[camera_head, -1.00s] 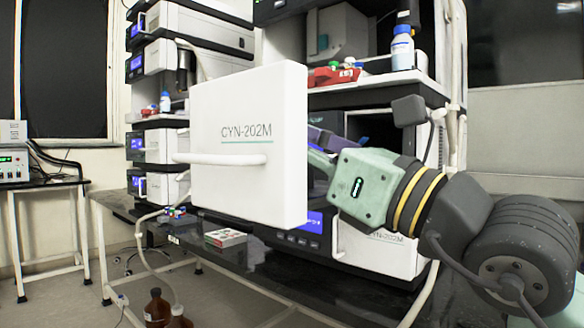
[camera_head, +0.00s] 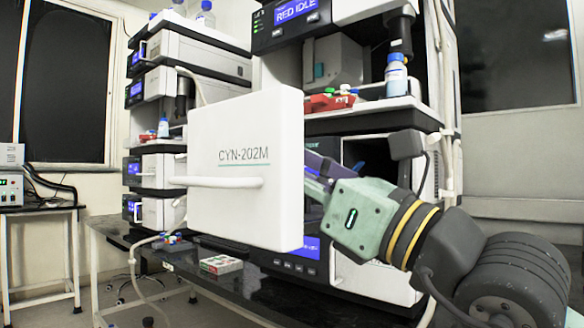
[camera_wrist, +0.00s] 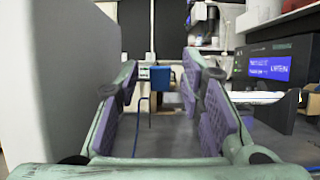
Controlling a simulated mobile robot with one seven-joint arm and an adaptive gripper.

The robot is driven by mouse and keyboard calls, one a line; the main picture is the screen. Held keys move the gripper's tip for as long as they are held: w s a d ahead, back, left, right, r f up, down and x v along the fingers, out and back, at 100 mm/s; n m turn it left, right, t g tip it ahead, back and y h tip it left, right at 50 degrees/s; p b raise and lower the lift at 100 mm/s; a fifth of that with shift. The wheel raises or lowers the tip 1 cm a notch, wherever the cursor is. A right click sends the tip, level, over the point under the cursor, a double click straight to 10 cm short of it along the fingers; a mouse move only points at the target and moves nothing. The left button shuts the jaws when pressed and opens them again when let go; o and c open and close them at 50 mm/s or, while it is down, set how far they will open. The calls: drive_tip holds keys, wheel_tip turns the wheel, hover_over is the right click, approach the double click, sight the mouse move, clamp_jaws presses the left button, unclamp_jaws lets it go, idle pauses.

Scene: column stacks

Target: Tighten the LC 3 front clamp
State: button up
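A white door panel marked CYN-202M (camera_head: 244,205) with a bar handle (camera_head: 215,182) stands open in the head view. In the wrist view a pale panel (camera_wrist: 62,85) fills the left side, close beside my gripper. My gripper (camera_head: 316,178) is partly hidden behind the door panel's right edge. In the wrist view my gripper (camera_wrist: 160,82) is open, its two purple-padded fingers apart. A blue block (camera_wrist: 160,76) shows in the gap between them; I cannot tell how far off it is. I cannot pick out the LC 3 front clamp in either view.
A unit with a lit blue screen (camera_wrist: 270,68) stands right of my fingers. A shelf (camera_head: 370,107) holds a blue-capped bottle (camera_head: 396,76) and a red tray (camera_head: 328,103). A small box (camera_head: 221,265) lies on the dark bench (camera_head: 265,285). Another instrument stack (camera_head: 160,155) stands at left.

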drive_tip(key=v, duration=1.2)
drive_tip(key=shift+d, duration=0.1)
